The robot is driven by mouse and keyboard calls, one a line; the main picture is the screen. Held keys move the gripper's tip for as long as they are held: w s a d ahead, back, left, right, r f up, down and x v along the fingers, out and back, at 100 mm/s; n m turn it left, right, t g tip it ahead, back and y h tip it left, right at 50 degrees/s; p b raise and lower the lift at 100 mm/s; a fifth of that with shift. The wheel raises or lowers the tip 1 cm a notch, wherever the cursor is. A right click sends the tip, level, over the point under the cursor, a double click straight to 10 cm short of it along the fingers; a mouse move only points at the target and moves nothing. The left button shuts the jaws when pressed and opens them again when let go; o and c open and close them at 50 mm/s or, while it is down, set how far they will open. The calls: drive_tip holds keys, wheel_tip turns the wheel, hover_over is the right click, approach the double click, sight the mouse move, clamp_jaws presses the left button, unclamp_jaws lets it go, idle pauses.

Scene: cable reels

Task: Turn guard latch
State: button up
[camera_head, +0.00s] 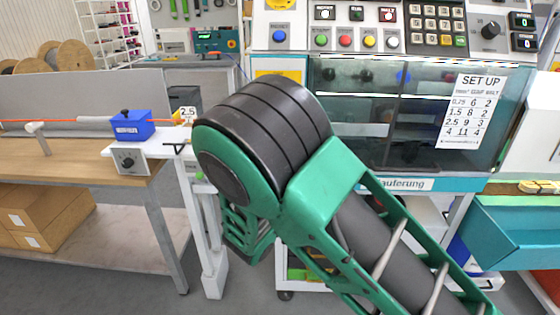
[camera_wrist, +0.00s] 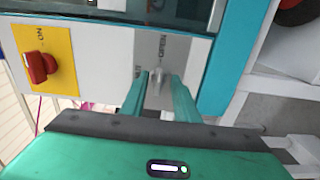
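The guard latch (camera_wrist: 157,86) is a small grey handle on a grey plate in the wrist view, between the words OPEN and what looks like SHUT. Its handle appears to point along the picture's vertical, toward my gripper. My gripper (camera_wrist: 160,84) has its two teal fingers apart, one on each side of the latch. A gap seems to show beside the latch, and I cannot tell whether either finger touches it. In the head view my arm hides the latch and the gripper. The machine's dark guard window (camera_head: 400,115) shows right of my arm.
A red rotary switch (camera_wrist: 38,67) on a yellow plate sits left of the latch in the wrist view. A set-up chart (camera_head: 472,110) is on the window. A control panel (camera_head: 390,25) is above. A workbench (camera_head: 70,160) with a blue box (camera_head: 132,125) stands left.

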drive_tip(key=s, duration=0.9)
drive_tip(key=shift+s, duration=0.4)
drive_tip(key=shift+a, duration=0.1)
drive_tip(key=d+m+g+h, duration=0.75)
drive_tip(key=d+m, duration=0.35)
drive_tip(key=d, duration=1.7)
drive_tip(key=s+d+f+m+g, duration=0.2)
drive_tip(key=s+d+m+g, duration=0.4)
drive_tip(key=s+d, duration=0.5)
drive_tip(key=s+d+r+m+g+y, duration=0.1)
drive_tip(key=s+r+m+g+y, duration=0.1)
drive_tip(key=s, duration=1)
drive_tip(key=s+d+r+m+g+y, duration=0.1)
drive_tip(key=s+m+y, duration=0.3)
drive_tip(key=s, duration=0.9)
drive_tip(key=shift+d+r+m+g+y, duration=0.4)
drive_tip(key=shift+d+g+y, duration=0.35)
drive_tip(key=shift+y, duration=0.4)
